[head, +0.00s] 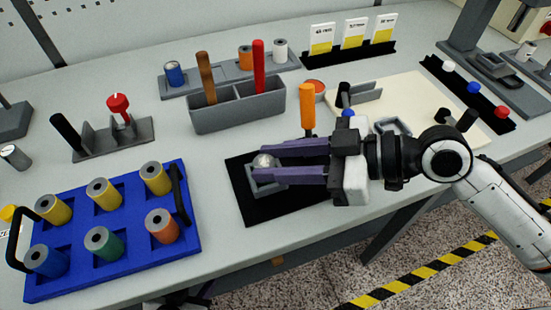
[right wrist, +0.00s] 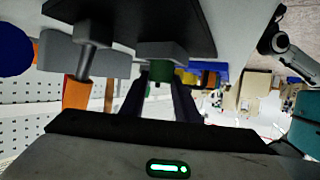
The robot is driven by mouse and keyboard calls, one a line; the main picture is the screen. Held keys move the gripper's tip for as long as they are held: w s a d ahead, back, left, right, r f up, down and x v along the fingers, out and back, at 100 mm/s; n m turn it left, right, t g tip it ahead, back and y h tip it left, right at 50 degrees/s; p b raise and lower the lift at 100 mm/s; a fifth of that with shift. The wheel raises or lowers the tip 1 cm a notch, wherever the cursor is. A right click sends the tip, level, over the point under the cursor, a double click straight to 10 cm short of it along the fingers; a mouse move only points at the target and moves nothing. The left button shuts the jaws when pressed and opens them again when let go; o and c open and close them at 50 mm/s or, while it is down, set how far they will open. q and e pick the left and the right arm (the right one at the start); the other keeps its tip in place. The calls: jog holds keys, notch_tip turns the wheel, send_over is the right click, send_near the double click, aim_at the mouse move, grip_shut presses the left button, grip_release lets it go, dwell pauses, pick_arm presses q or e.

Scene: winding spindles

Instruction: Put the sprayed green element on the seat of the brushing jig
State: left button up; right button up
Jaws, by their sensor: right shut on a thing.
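My right gripper (head: 264,162) is shut on the green element (right wrist: 160,76), which shows between the fingers in the right wrist view. In the head view only a greyish round end of the held element (head: 263,160) shows at the fingertips; its lower part is hidden. The grey seat of the brushing jig (head: 265,187) is on a black mat (head: 252,211), right at the held element. The grey jig block also shows in the right wrist view (right wrist: 170,50). I cannot tell whether the element touches the seat. My left gripper is not clearly in view.
A blue tray (head: 140,266) with several coloured spindles, another green one (head: 103,243) among them, stands at the left. A grey two-bay box (head: 238,110) with brown and red handles is behind the mat. An orange handle (head: 307,105) stands close behind my right fingers.

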jog(key=o, duration=0.9)
jog(key=shift+c, duration=0.2)
jog(key=shift+o, duration=0.9)
pick_arm(q)
jog(key=shift+w+r, duration=0.1)
jog(key=shift+w, duration=0.15)
jog(key=shift+r, duration=0.1)
pick_arm(e)
jog(key=shift+r, duration=0.1)
jog(key=v, duration=0.3)
jog(key=b+v, duration=0.1)
jog(key=v, duration=0.3)
jog(key=b+v, duration=0.1)
jog(key=v, duration=0.2)
jog(key=shift+s+d, duration=0.1)
jog(key=shift+d, duration=0.35)
pick_arm(q)
jog(key=shift+d+f, duration=0.4)
jog(key=shift+f, duration=0.4)
pick_arm(e)
jog(key=shift+s+d+r, duration=0.2)
jog(key=shift+d+r, duration=0.1)
jog(key=shift+d, duration=0.2)
